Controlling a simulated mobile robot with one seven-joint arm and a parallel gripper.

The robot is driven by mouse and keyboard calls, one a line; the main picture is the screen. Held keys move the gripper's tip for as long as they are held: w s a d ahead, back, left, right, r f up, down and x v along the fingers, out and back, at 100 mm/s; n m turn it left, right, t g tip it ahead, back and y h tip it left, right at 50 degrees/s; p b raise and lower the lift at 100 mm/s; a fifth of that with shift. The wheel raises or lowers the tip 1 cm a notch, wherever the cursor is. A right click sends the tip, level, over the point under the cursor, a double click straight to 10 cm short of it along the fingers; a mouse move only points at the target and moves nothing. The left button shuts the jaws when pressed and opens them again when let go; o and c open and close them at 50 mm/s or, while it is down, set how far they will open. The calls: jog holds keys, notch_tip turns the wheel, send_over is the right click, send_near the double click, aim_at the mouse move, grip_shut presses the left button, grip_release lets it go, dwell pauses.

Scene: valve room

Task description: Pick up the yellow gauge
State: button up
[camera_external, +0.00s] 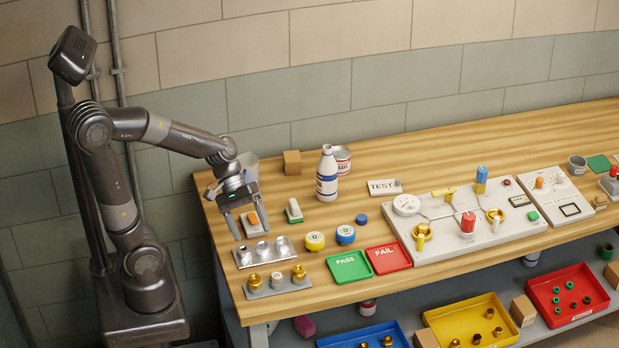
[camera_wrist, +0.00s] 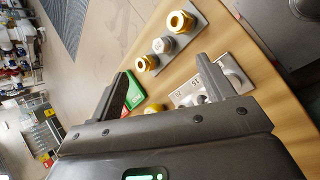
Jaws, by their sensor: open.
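The yellow gauge (camera_external: 315,241) is a short round piece with a pale face. It stands on the wooden bench, just left of a similar blue gauge (camera_external: 346,234) and behind the green PASS tray. My gripper (camera_external: 246,222) is open and empty at the left end of the bench, left of the yellow gauge and apart from it. In the wrist view my gripper's two fingers (camera_wrist: 165,82) are spread, and a yellow round thing (camera_wrist: 154,108), likely the gauge, shows low between them, partly hidden by my gripper body.
A plate with silver fittings (camera_external: 263,252) and one with brass fittings (camera_external: 277,281) lie below my gripper. The green PASS tray (camera_external: 349,267) and red FAIL tray (camera_external: 389,258) are in front of the gauges. A white bottle (camera_external: 327,174) and a valve panel (camera_external: 467,222) stand further right.

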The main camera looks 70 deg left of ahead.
jog(key=w+a+f+n+t+h, duration=0.3)
jog(key=w+a+f+n, duration=0.1)
jog(key=w+n, duration=0.4)
jog(key=n+t+y, duration=0.1)
jog(key=n+t, duration=0.3)
jog(key=n, duration=0.4)
send_near(312, 236)
jog(key=shift+w+d+f, duration=0.1)
jog(key=shift+f, duration=0.15)
jog(key=x, duration=1)
jog(key=shift+w+d, duration=0.2)
jog(key=shift+d, duration=0.1)
jog(key=shift+c, duration=0.4)
jog(key=c, duration=1.1)
